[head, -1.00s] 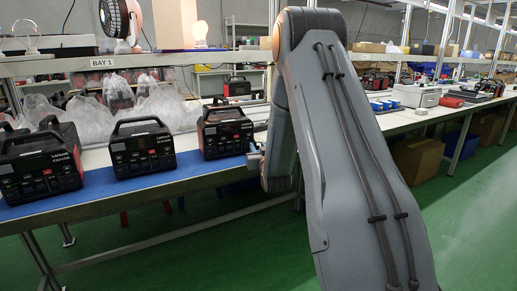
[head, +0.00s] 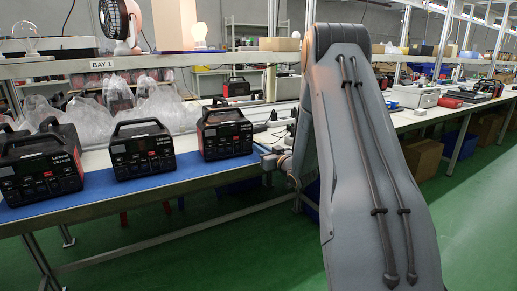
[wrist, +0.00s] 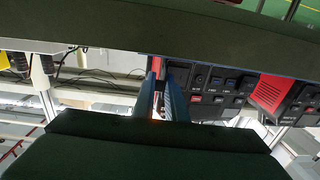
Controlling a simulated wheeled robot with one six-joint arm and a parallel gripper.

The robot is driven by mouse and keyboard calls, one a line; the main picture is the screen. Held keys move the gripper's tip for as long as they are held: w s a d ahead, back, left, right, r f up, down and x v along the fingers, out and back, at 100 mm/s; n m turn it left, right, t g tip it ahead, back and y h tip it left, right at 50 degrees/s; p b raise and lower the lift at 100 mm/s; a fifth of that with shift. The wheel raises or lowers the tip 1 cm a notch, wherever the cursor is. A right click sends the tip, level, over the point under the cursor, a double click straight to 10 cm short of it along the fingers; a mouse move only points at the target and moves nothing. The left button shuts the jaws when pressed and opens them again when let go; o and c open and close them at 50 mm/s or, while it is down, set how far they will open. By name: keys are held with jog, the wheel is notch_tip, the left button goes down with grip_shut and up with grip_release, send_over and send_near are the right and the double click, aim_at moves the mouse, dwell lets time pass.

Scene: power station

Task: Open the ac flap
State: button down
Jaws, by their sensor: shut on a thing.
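The fingers are shut on a thin part at the panel's edge, which I take for the ac flap. The fingers hide most of it, so its angle cannot be told.
Two more power stations, one in the middle (head: 142,152) and one at the left (head: 40,168), stand on the blue strip (head: 100,188). Clear plastic bags (head: 160,110) lie behind them. Open green floor (head: 200,255) lies in front of the bench.

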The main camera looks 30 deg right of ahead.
jog(key=n+y, duration=0.1)
jog(key=y, duration=0.1)
jog(key=d+n+g+y, duration=0.1)
jog(key=n+y, duration=0.1)
jog(key=d+n+y, duration=0.1)
jog(key=y, duration=0.1)
jog(key=shift+w+g+y, duration=0.3)
jog(key=shift+w+g, duration=0.1)
jog(key=shift+w+d+n+g+y+b, duration=0.2)
jog(key=shift+n+g+y+b, duration=0.15)
jog(key=shift+n+g+y, duration=0.4)
jog(key=shift+w+d+n+g+y+b, duration=0.1)
jog(key=shift+w+n+g+y+b, duration=0.25)
jog(key=shift+n+y, duration=0.65)
jog(key=shift+s+a+y, duration=0.1)
jog(key=shift+y, duration=0.15)
jog(key=shift+r+g, duration=0.1)
jog(key=shift+g, duration=0.2)
jog(key=c, duration=1.8)
grip_release()
jog(key=shift+a, duration=0.2)
jog(key=shift+c, duration=0.2)
jog(key=shift+d, duration=0.15)
